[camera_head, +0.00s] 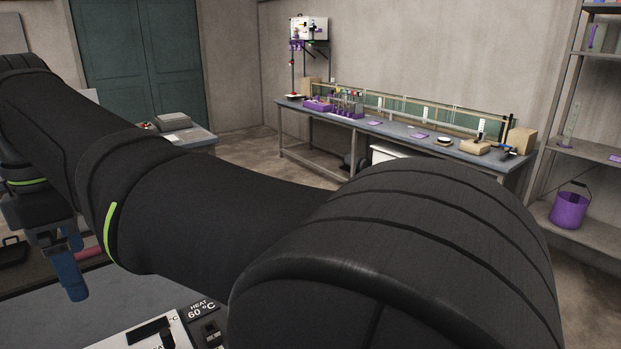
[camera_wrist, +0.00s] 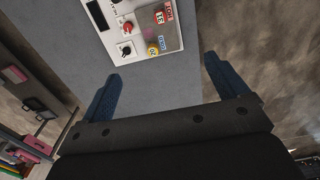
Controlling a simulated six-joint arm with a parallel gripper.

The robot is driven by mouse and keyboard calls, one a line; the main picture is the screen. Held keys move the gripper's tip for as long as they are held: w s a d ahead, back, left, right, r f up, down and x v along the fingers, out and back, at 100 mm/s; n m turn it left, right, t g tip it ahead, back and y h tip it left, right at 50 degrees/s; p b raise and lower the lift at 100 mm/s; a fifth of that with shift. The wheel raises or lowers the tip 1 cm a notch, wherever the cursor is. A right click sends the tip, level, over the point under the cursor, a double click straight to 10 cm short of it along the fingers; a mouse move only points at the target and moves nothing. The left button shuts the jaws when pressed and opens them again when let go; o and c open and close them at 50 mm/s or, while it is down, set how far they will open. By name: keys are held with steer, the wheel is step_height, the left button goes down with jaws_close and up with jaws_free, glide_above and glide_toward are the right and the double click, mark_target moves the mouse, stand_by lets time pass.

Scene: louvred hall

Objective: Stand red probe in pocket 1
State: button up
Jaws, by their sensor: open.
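My gripper (camera_wrist: 161,67) is open, its two blue fingers wide apart with nothing between them in the wrist view. It is above a grey worktop beside a white control panel (camera_wrist: 124,25) with a red knob, a black knob and a yellow round part. In the head view one blue finger of my gripper (camera_head: 72,282) shows at the lower left, below my dark arm. Part of a panel marked "HEAT 60 °C" (camera_head: 200,312) shows at the bottom edge. I cannot make out the red probe or pocket 1 in either view; my arm hides much of the near worktop.
A long bench (camera_head: 392,130) by the back wall carries a purple-based rack (camera_head: 344,112) and small items. A side table (camera_head: 196,137) holds a grey box. Shelves at the right hold a purple bucket (camera_head: 568,210). Bare worktop (camera_wrist: 150,85) lies between my fingers.

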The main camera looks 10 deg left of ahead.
steer(key=c, duration=0.7)
steer(key=shift+o, duration=0.2)
step_height(320, 180, down, 23)
steer(key=n, duration=0.9)
steer(key=shift+s+r, duration=0.1)
steer(key=shift+r, duration=0.05)
steer(key=shift+f, duration=4.8)
jaws_close()
